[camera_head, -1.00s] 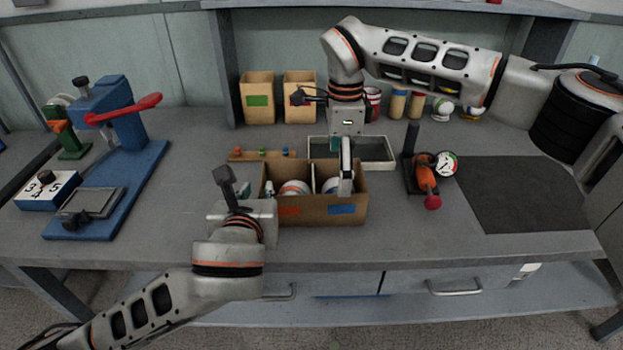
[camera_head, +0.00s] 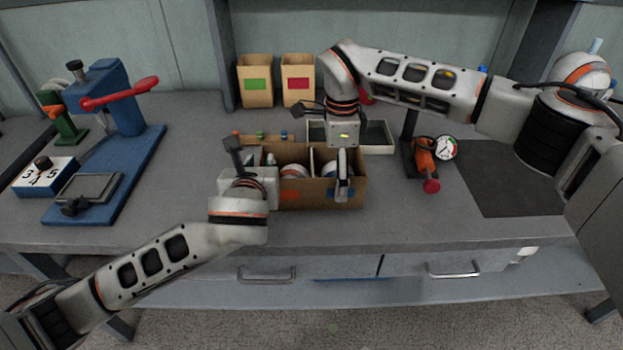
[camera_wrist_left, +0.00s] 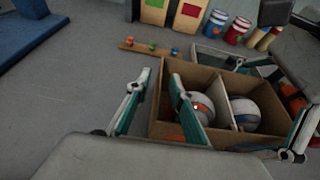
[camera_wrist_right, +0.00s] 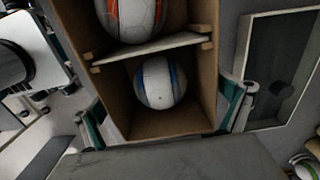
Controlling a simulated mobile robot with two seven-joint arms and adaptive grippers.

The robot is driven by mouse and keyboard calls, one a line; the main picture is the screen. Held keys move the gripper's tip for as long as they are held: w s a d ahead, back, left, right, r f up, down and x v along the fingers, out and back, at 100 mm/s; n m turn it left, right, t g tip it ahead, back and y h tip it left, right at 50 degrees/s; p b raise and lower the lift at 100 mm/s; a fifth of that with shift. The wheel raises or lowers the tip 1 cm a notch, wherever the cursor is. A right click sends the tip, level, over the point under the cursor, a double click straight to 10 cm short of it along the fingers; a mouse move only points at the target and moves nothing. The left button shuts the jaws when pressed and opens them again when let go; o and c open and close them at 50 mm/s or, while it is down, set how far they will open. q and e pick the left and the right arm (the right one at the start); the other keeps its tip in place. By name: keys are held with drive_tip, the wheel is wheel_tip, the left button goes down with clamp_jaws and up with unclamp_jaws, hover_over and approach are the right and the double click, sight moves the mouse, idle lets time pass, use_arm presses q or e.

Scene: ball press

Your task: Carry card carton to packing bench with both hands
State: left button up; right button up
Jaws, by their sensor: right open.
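The brown card carton (camera_head: 352,200) stands on the workbench, with one orange-marked ball (camera_wrist_left: 200,108) and one blue-striped ball (camera_wrist_right: 160,82) either side of a divider. My left gripper (camera_wrist_left: 160,77) is open at the carton's left end. In the left wrist view one finger is outside the end wall and the other is over the inside. My right gripper (camera_wrist_right: 155,100) is open over the right end, its fingers on either side across the carton's width. Contact with the walls cannot be told. I cannot tell which surface is the packing bench.
A blue press (camera_head: 120,110) with a red lever stands left. A shallow tray (camera_head: 378,137) and a strip with coloured knobs (camera_head: 262,137) lie behind the carton. An orange tool with a gauge (camera_head: 425,158) stands right, beside a dark mat (camera_head: 490,185). Two card bins (camera_head: 256,98) stand behind.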

use_arm(q)
drive_tip(key=shift+w+f, duration=0.2)
drive_tip(key=shift+w, duration=0.3)
use_arm(e)
drive_tip(key=shift+f, duration=0.55)
use_arm(q)
drive_tip(key=c, duration=0.4)
use_arm(e)
drive_tip(key=c, duration=0.4)
use_arm(q)
clamp_jaws()
use_arm(e)
drive_tip(key=c, duration=0.7)
drive_tip(key=shift+o, duration=0.2)
use_arm(q)
drive_tip(key=shift+r, duration=0.1)
drive_tip(key=shift+t, duration=0.5)
wheel_tip(320, 180, up, 10)
drive_tip(key=p, duration=0.5)
use_arm(e)
drive_tip(key=shift+t, duration=0.5)
drive_tip(key=r, duration=1)
drive_tip(key=shift+w, duration=0.2)
